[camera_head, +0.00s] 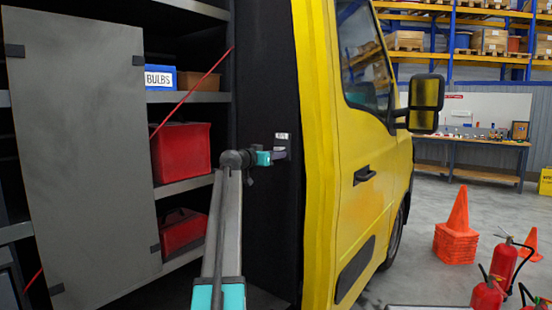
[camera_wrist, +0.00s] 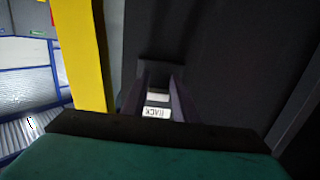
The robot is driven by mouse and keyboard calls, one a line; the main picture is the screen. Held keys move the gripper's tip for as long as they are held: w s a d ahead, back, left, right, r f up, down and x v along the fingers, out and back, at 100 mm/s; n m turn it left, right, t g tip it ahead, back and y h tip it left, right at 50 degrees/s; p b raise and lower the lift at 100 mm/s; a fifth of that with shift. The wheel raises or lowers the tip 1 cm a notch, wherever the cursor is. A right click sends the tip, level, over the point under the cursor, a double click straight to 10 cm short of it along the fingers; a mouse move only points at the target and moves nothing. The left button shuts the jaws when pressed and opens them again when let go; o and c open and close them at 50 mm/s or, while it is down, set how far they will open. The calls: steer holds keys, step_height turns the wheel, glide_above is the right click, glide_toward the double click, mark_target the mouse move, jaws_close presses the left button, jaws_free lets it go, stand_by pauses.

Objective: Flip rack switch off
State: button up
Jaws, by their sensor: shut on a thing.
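The rack switch (camera_wrist: 158,97) is a small pale piece by an upside-down white label reading RACK (camera_wrist: 156,113) on a dark panel. In the wrist view my gripper (camera_wrist: 160,86) has its two dark fingers either side of it, shut on the switch. In the head view my gripper (camera_head: 281,155) reaches the dark panel beside the yellow van's door frame. A small pale label plate (camera_head: 282,137) shows just above the fingers there. The switch lever itself is hidden behind the gripper in that view, and its on or off position cannot be told.
Left of my arm are shelves with a blue BULBS box (camera_head: 160,78) and red cases (camera_head: 181,152), partly behind a grey door panel (camera_head: 85,150). The yellow van cab (camera_head: 355,215) stands right. Orange cones (camera_head: 456,230) and red extinguishers (camera_head: 488,295) stand on the floor at right.

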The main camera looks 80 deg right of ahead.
steer(key=o, duration=1.1)
steer(key=shift+c, duration=0.2)
steer(key=shift+a, duration=0.1)
steer(key=b+v, duration=0.1)
steer(key=v, duration=1.2)
steer(key=shift+a+b, duration=0.3)
steer(key=shift+b, duration=0.1)
steer(key=shift+w, duration=0.1)
